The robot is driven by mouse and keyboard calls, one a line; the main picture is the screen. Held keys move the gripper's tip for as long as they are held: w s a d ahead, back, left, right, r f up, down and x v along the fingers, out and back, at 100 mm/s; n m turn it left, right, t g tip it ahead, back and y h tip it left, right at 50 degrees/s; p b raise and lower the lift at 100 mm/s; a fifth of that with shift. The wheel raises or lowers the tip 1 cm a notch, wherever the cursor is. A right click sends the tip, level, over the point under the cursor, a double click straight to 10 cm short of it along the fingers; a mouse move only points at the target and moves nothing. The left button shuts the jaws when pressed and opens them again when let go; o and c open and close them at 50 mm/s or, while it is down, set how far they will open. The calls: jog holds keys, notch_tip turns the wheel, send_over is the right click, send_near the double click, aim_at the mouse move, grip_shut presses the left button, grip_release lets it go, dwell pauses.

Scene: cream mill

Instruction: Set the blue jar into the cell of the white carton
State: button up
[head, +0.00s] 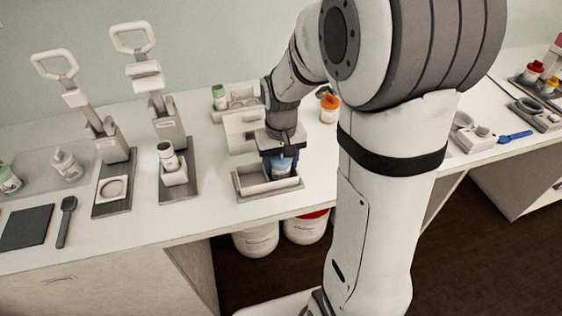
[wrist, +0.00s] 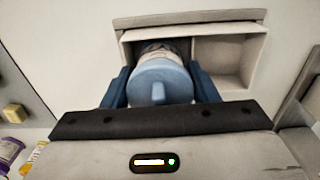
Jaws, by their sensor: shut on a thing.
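The blue jar (wrist: 160,84) has a round light-blue lid with a raised ridge, and a paler body shows beyond it. My gripper (wrist: 158,90) is shut on it, with one dark-blue finger on each side. In the wrist view the jar is at the left cell of the white carton (wrist: 190,19), and the right cell is empty. In the head view my gripper (head: 280,165) points down at the carton (head: 272,193), with the jar (head: 281,171) between the fingers. The jar's base is hidden, so I cannot tell whether it touches the cell floor.
The carton stands near the table's front edge. An orange-lidded jar (head: 329,106) stands behind right. White tubs (head: 256,238) are below the table.

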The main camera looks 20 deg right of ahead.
jog(key=shift+s+f, duration=0.45)
jog(key=shift+f, duration=0.35)
jog(key=o, duration=0.8)
jog(key=shift+w+r, duration=0.1)
jog(key=shift+w+r+g+p, duration=0.15)
jog(key=shift+w+r+p, duration=0.05)
jog(key=shift+r+p, duration=0.45)
jog(key=shift+w+r+g+p, duration=0.15)
jog(key=shift+r+p, duration=0.4)
jog(key=shift+r, duration=0.05)
jog(key=shift+s+r+p, duration=0.1)
jog(key=shift+r+p, duration=0.45)
jog(key=shift+r, duration=0.35)
jog(key=shift+r+p, duration=0.7)
jog(key=shift+r, duration=0.3)
